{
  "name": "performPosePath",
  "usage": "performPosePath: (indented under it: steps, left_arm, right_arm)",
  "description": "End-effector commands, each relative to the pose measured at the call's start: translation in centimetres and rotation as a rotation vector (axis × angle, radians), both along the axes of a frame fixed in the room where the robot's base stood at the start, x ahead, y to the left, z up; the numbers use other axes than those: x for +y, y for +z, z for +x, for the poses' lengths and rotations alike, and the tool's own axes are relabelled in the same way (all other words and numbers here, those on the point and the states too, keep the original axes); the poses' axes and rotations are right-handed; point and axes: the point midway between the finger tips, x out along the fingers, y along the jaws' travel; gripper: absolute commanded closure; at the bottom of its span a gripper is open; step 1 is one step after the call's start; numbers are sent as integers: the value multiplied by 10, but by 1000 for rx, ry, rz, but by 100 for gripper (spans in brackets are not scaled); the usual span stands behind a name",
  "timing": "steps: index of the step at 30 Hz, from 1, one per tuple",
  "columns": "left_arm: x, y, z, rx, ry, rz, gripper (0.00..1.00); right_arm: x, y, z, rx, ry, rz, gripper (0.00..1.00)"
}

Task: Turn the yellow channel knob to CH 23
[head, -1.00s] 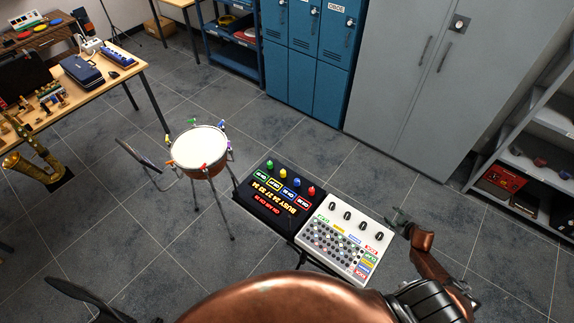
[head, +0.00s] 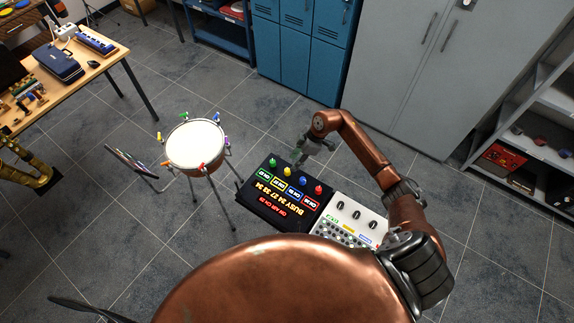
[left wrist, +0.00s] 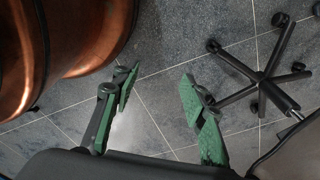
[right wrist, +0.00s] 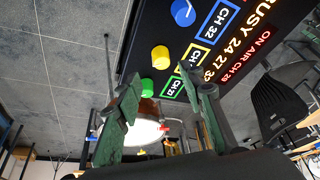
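The yellow channel knob (head: 287,171) stands second from the left in a row on a black panel (head: 262,205), between the green knob (head: 271,162) and the blue knob (head: 303,181). In the right wrist view the yellow knob (right wrist: 160,57) shows ahead of the fingertips, with the green knob (right wrist: 147,87) just below it. My right gripper (head: 302,164) is open and empty, over the back edge of the panel and apart from the knobs. A finger partly covers the channel labels, so the yellow channel number is unclear. My left gripper (left wrist: 158,77) is open and empty above the floor.
The red knob (head: 319,189) is the rightmost of the row. A white mixer (head: 345,222) with black knobs adjoins the panel on the right. A drum (head: 196,147) on a stand is close by on the left. The floor behind the panel is clear.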

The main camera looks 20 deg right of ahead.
Motion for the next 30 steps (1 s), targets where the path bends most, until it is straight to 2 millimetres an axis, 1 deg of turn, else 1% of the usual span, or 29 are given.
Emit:
performPosePath:
  steps: [2, 7, 10, 13, 17, 24, 30]
  left_arm:
    - [0, 2, -4, 5, 1, 1, 60]
    - [0, 6, -4, 4, 1, 0, 60]
    - [0, 7, 1, -3, 0, 0, 60]
    - [-1, 8, 10, -15, -2, -1, 60]
    - [-1, 9, 19, -26, -4, -2, 60]
    - [0, 9, 14, -19, -3, -1, 60]
    - [0, 8, 8, -12, -2, 0, 60]
  right_arm:
    - [6, -11, 0, 4, 0, 4, 64]
    - [15, -36, 5, 3, -1, 6, 64]
    - [19, -49, 7, 2, 0, 5, 64]
    - [22, -58, 8, 1, -2, 5, 64]
    - [23, -64, 9, 0, -1, 4, 64]
    - [23, -65, 9, -1, -1, 3, 64]
    - [23, -65, 9, -1, -1, 3, 77]
